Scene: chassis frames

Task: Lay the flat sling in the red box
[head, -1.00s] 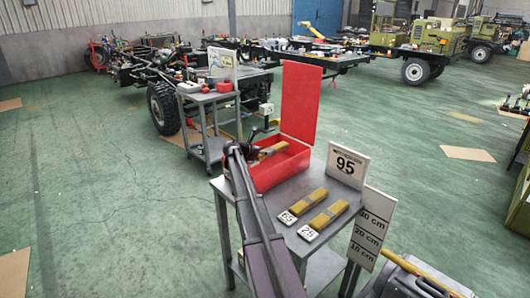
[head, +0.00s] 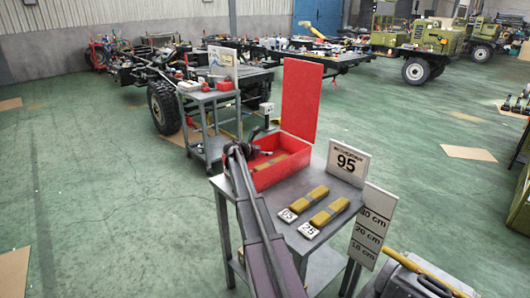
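The red box (head: 277,178) stands at the far end of the grey table, its red lid (head: 302,101) raised upright. A yellow-brown flat sling (head: 272,166) lies low inside the box, between its walls; the front wall hides part of it. My gripper (head: 262,152) is at the box's left side, over the near-left rim, dark and small. It looks just above or beside the sling; I cannot tell whether its fingers touch it or are open. Two more folded slings, a left one (head: 305,202) and a right one (head: 330,213), lie on the table with number tags.
A white sign reading 95 (head: 347,162) stands at the grey table's (head: 280,241) right edge. A cm height board (head: 372,225) is below it. A second cart (head: 203,122) with items stands behind the box on the left. Green floor lies open left.

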